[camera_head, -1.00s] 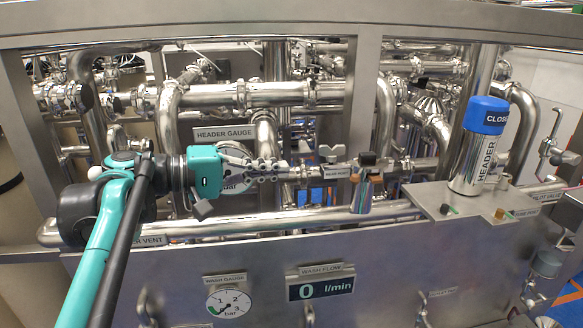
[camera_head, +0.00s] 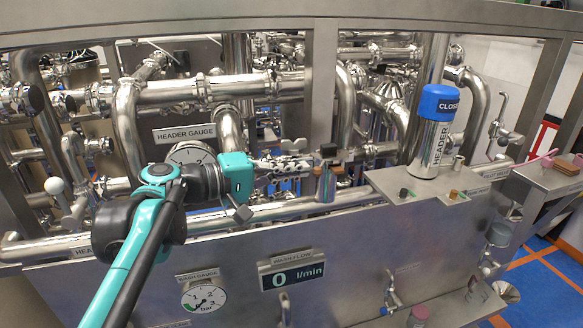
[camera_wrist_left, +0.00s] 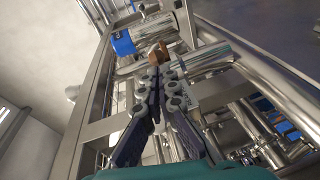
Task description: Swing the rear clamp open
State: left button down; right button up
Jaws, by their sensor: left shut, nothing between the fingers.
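My left gripper (camera_head: 308,163) reaches in from the left in front of the pipework. Its fingers are shut and empty. In the wrist view the left gripper's fingertips (camera_wrist_left: 155,72) meet close to a copper-coloured piece (camera_wrist_left: 158,53); I cannot tell whether they touch it. In the head view, a small metal fitting with a black top (camera_head: 329,152) stands just right of the fingertips. A wing-shaped clamp nut (camera_head: 294,145) shows just above the fingers; they partly cover its pipe. I cannot read a label that marks the rear clamp. My right gripper is not in view.
A blue-capped metal cylinder marked HEADER (camera_head: 432,140) stands on a steel shelf (camera_head: 400,187) to the right. A horizontal pipe (camera_head: 270,211) runs below my gripper. Frame posts and dense pipes lie behind. A side tray (camera_head: 552,180) stands at far right.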

pick_arm(q)
jog(key=shift+s+d+n+t+y, duration=0.4)
jog(key=shift+s+d+n+t, duration=0.1)
jog(key=shift+s+d+t, duration=0.1)
